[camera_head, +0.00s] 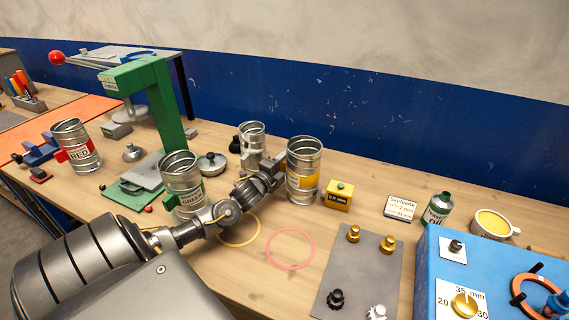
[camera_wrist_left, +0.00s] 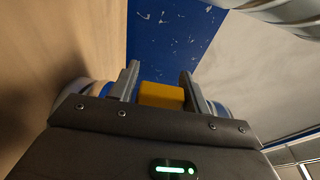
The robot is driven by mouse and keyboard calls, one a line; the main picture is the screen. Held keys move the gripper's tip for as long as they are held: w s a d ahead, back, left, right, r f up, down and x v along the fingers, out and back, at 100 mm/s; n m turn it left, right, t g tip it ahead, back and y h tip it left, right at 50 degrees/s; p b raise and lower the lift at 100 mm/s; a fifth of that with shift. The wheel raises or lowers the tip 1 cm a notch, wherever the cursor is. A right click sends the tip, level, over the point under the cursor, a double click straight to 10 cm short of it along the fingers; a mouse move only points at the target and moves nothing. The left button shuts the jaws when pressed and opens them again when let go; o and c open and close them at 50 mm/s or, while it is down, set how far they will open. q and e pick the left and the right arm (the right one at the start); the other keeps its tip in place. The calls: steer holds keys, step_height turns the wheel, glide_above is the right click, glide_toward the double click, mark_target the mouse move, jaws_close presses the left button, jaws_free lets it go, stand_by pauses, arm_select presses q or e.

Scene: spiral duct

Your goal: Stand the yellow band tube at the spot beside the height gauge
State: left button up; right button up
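The yellow band tube (camera_head: 304,158), an upright ribbed metal cylinder, stands right of centre in the head view. My left gripper (camera_head: 279,168) is against its left side. In the left wrist view, the fingers (camera_wrist_left: 160,76) flank the yellow band (camera_wrist_left: 161,95), with bare metal of the tube (camera_wrist_left: 78,92) past them. The gripper appears shut on the tube; its contact is partly hidden by the palm. I cannot tell whether the tube's base touches the table. I cannot tell which object is the height gauge. My right gripper is out of view.
A silver tube (camera_head: 252,137) stands close behind my gripper; the green (camera_head: 181,176) and red (camera_head: 79,147) band tubes are further left. A yellow block (camera_head: 339,196) stands just right. Yellow (camera_head: 240,245) and red (camera_head: 290,268) rings mark bare table in front.

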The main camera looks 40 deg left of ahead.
arm_select(q)
steer(key=shift+o, duration=1.1)
steer(key=shift+r, duration=0.1)
steer(key=shift+r, duration=0.15)
steer(key=s+d+b, duration=0.1)
steer(key=s+b, duration=0.1)
steer(key=s, duration=1)
steer(key=shift+d, duration=0.25)
steer(key=shift+d, duration=0.1)
